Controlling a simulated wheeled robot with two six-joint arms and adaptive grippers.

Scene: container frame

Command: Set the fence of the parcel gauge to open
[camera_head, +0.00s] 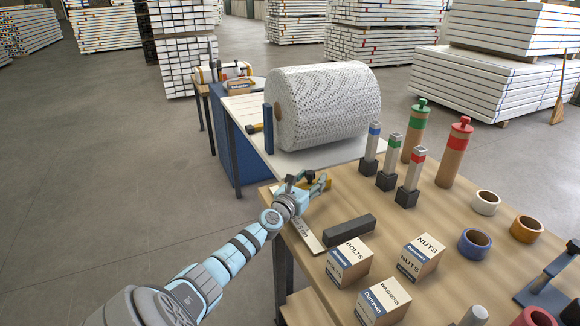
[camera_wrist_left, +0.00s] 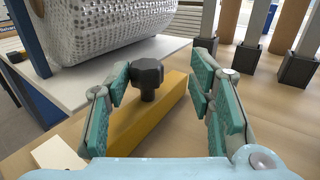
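The parcel gauge lies at the near-left edge of the wooden table. Its pale lettered plate (camera_head: 306,236) runs from beside my left gripper toward a dark grey block (camera_head: 349,231). A yellow bar (camera_wrist_left: 158,118) carries a black lobed knob (camera_wrist_left: 147,74) on top, which I take for the fence. In the head view the yellow bar (camera_head: 325,183) is mostly hidden by the gripper. My left gripper (camera_head: 308,181) is open above the bar. In the left wrist view its fingers (camera_wrist_left: 161,88) stand on either side of the knob with gaps. My right gripper is not in view.
Boxes of bolts (camera_head: 348,262), nuts (camera_head: 418,257) and washers (camera_head: 384,300) stand near the front. Several capped posts (camera_head: 388,176) and tape rolls (camera_head: 474,243) stand to the right. A large bubble-wrap roll (camera_head: 325,105) lies on the white table behind.

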